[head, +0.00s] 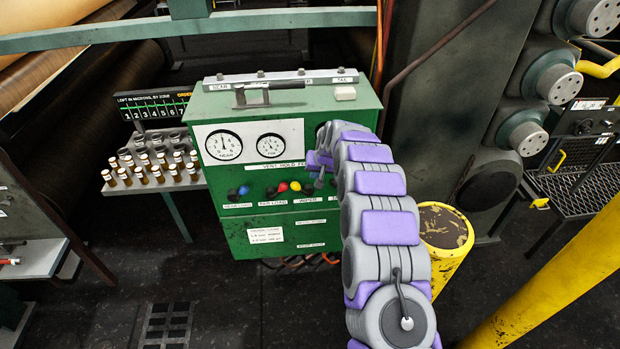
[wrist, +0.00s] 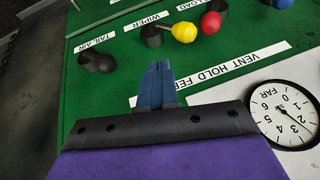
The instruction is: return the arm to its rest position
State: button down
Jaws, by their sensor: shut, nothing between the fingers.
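My grey and purple arm (head: 385,215) reaches forward to the right side of the green control cabinet (head: 230,225). My gripper is mostly hidden behind the arm in the head view. In the wrist view my gripper (wrist: 157,85) has its dark blue fingers together, with nothing seen between them. The fingers are in front of the cabinet face, over the "VENT HOLD" label strip (wrist: 235,62). Whether they touch the panel I cannot tell.
The panel has a red knob (wrist: 210,22), a yellow knob (wrist: 184,32) and black knobs (wrist: 97,60). Gauges (head: 224,145) sit above. A yellow post (head: 440,240) stands right of the cabinet. A table with several small bottles (head: 142,178) is at left.

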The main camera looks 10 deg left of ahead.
jog(key=s+d+r, duration=0.4)
jog(key=s+r, duration=0.3)
jog(key=r, duration=0.3)
jog(key=s+d+r+g+h, duration=0.1)
jog(key=s+d+r, duration=0.3)
jog(key=s, duration=0.5)
jog(key=s+d+r+g, duration=0.15)
jog(key=s+d, duration=0.35)
jog(key=s, duration=0.5)
jog(key=s+d+r+g+h, duration=0.1)
jog(key=s+d+r, duration=0.35)
jog(key=s, duration=0.45)
jog(key=s+d+f+m+g+h, duration=0.1)
jog(key=s+d, duration=0.3)
jog(key=s, duration=0.8)
jog(key=s+d+f+m+g+h, duration=0.15)
jog(key=s+d, duration=0.25)
jog(key=s, duration=0.7)
notch_tip(320, 180, down, 6)
jog(key=b, duration=0.6)
jog(key=shift+f+y, duration=0.15)
jog(key=shift+y, duration=0.3)
